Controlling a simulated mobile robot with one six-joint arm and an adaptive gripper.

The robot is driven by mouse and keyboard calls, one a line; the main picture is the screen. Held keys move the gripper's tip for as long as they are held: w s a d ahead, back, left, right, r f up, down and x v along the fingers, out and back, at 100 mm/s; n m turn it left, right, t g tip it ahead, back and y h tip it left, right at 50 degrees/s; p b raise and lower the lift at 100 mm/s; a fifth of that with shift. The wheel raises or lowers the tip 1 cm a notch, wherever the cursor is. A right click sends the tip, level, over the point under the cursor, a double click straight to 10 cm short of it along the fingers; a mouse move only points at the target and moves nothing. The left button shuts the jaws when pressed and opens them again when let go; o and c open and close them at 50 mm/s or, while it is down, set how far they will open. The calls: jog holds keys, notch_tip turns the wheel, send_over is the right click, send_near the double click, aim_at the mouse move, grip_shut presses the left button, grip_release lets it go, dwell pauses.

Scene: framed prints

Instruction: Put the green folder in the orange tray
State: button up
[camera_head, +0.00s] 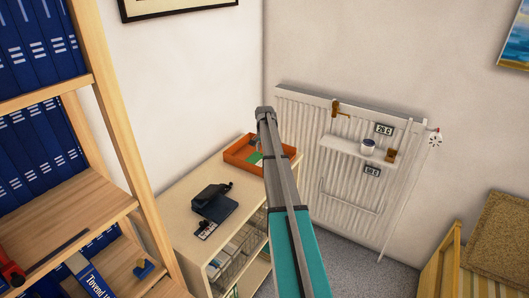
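The orange tray (238,158) sits at the far end of the pale cabinet top, by the corner of the room. A small green patch (255,159) shows inside it, with something pale beside it. It may be the green folder, but most of it is hidden behind my arm. My grey and teal arm reaches up across the middle of the view and covers the tray's right part. My gripper is around the far end of the arm (265,113), above the tray. Its fingers cannot be made out, nor whether they hold anything.
A black device (214,203) stands on the cabinet top (180,202), nearer than the tray. A wooden shelf with blue binders (38,150) rises at the left. A white radiator (310,125) with a small shelf (355,148) is on the wall behind. Grey floor shows at the right.

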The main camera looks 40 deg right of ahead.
jog(key=shift+r+p, duration=0.75)
jog(key=shift+r, duration=0.3)
jog(key=s+a+n, duration=0.4)
jog(key=s+a, duration=0.6)
jog(key=a, duration=0.5)
jog(key=s+a+n, duration=0.5)
jog(key=s+a, duration=0.5)
jog(key=a, duration=0.4)
jog(key=s+a+n, duration=0.4)
jog(key=s+a, duration=0.5)
jog(key=a, duration=0.6)
jog(key=shift+s+a, duration=0.35)
jog(key=shift+s, duration=0.05)
